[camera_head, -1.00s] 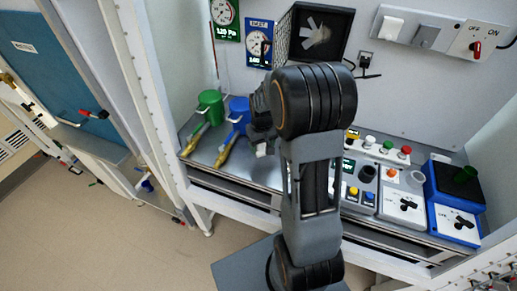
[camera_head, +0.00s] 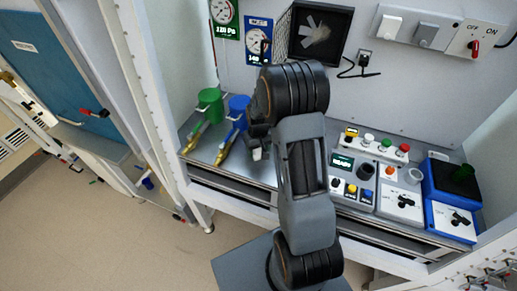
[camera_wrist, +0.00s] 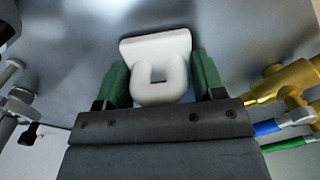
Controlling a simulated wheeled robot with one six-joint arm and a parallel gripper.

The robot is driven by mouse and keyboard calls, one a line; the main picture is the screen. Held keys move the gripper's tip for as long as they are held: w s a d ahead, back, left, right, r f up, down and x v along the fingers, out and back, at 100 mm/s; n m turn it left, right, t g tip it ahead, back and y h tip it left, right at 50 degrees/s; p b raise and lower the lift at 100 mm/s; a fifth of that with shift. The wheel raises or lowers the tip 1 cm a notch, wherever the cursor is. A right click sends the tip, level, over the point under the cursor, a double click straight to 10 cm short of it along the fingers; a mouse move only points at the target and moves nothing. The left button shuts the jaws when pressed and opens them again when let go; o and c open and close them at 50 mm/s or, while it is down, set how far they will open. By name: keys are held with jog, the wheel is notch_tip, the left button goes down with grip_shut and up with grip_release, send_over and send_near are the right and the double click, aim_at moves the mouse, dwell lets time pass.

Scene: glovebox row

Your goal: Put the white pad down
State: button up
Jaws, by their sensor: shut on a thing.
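The white pad (camera_wrist: 156,50) shows in the wrist view as a flat white piece with a looped white handle. My gripper (camera_wrist: 160,85) has its two green fingers on either side of the handle and is shut on it. A grey metal bench top (camera_wrist: 235,35) fills the view beyond the pad; whether the pad touches it I cannot tell. In the head view the white pad (camera_head: 257,153) is a small pale patch below my gripper (camera_head: 257,138), which is mostly hidden by my arm, over the bench (camera_head: 250,172).
Brass valves with a green canister (camera_head: 210,100) and a blue canister (camera_head: 238,108) stand left of my gripper. A control panel with buttons (camera_head: 355,180) and a blue box (camera_head: 450,185) stand to the right. A fan box (camera_head: 318,32) hangs on the back wall.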

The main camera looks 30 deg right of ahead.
jog(key=shift+f, duration=0.2)
jog(key=o, duration=0.8)
jog(key=shift+o, duration=0.2)
jog(key=shift+r, duration=0.15)
notch_tip(320, 180, up, 11)
jog(key=shift+r+b, duration=0.1)
jog(key=shift+b, duration=0.45)
notch_tip(320, 180, up, 4)
send_over(256, 157)
jog(key=s+a+r+t, duration=0.2)
jog(key=s+a, duration=0.1)
jog(key=s, duration=0.4)
jog(key=s+a+r+t, duration=0.2)
jog(key=s+a+r, duration=0.1)
jog(key=s, duration=0.4)
jog(key=shift+s+a+r+t, duration=0.3)
jog(key=shift+s+a, duration=0.1)
jog(key=shift+a, duration=0.25)
